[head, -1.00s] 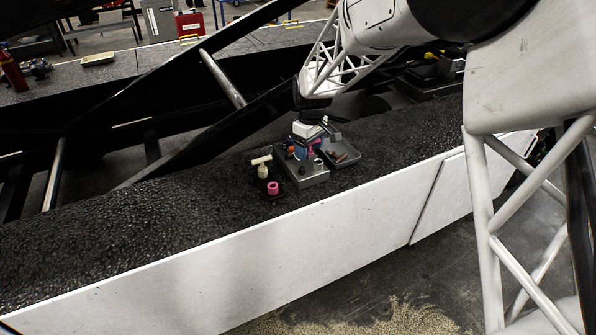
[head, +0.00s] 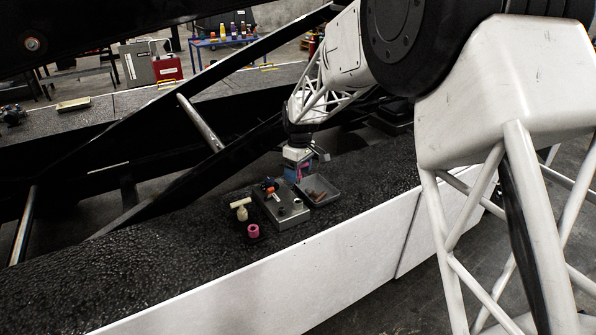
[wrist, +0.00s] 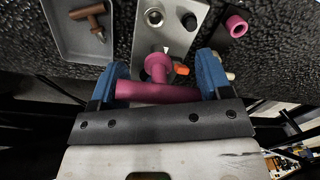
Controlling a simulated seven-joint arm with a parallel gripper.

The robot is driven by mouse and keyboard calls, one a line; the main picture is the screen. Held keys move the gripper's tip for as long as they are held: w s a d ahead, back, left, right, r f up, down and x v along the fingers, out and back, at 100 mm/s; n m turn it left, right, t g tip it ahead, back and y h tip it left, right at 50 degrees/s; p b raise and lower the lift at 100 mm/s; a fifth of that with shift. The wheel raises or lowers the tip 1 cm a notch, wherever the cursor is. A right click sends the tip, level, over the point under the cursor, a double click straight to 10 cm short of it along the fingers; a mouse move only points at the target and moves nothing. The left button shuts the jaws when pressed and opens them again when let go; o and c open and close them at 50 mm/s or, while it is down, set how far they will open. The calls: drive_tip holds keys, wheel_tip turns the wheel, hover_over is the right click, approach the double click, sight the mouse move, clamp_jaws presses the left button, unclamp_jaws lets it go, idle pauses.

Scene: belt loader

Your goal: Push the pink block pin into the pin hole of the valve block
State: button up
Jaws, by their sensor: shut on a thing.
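The pink block pin (wrist: 157,92) has a T shape. My gripper (wrist: 160,85) is shut on its crossbar between two blue fingers in the wrist view. Its stem points toward the grey valve block (wrist: 172,38), over the block's near edge; whether the tip touches the block or sits in a hole I cannot tell. In the head view my gripper (head: 297,174) is at the back edge of the valve block (head: 287,217).
The black belt (head: 130,255) is clear to the left.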

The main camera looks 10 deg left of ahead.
drive_tip(key=shift+f, duration=2.9)
drive_tip(key=shift+f, duration=2.15)
drive_tip(key=o, duration=1.2)
drive_tip(key=shift+c, duration=0.2)
drive_tip(key=shift+r, duration=0.15)
drive_tip(key=shift+w+r, duration=0.2)
drive_tip(key=shift+r, duration=3.6)
